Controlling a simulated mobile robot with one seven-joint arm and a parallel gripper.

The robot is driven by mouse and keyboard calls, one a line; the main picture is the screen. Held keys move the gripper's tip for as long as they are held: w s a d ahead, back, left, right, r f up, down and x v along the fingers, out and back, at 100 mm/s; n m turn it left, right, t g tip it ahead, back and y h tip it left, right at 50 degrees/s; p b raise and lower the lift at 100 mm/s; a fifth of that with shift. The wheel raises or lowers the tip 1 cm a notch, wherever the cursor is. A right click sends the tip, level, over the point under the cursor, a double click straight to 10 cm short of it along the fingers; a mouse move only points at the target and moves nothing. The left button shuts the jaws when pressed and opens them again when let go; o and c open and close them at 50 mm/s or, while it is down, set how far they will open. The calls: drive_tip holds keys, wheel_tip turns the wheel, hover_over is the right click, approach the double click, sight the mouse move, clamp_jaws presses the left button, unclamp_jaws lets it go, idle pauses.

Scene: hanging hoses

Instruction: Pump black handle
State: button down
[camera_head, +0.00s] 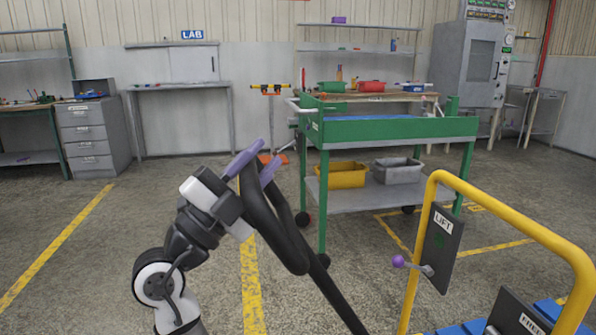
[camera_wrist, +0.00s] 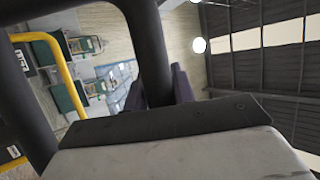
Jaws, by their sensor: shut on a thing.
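The black handle (camera_head: 285,232) is a thick dark loop on a long shaft. It leans up and to the left from the bottom edge in the head view, and the shaft's lower end is out of frame. My gripper (camera_head: 257,163) has purple fingers at the top of the loop, one on each side, and is shut on it. In the wrist view the black handle (camera_wrist: 150,45) passes upright between the purple fingers (camera_wrist: 158,88), and a second dark stretch of the loop shows at the left. The exact contact is partly hidden.
A yellow rail (camera_head: 510,225) with a LIFT panel (camera_head: 437,250) and a purple-knobbed lever (camera_head: 400,262) stands at the right. A green cart (camera_head: 400,130) carrying bins stands behind the handle. The floor at the left is clear.

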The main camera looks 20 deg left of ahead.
sight(241, 174)
drive_tip(key=shift+s+a+f+t+b, duration=0.3)
drive_tip(key=shift+s+a+f+b, duration=0.4)
drive_tip(key=shift+a, duration=0.35)
drive_tip(key=c, duration=1.2)
unclamp_jaws()
drive_tip(key=shift+o, duration=0.2)
drive_tip(key=b+v, duration=0.2)
drive_tip(key=v, duration=1.2)
drive_tip(key=shift+r, duration=0.1)
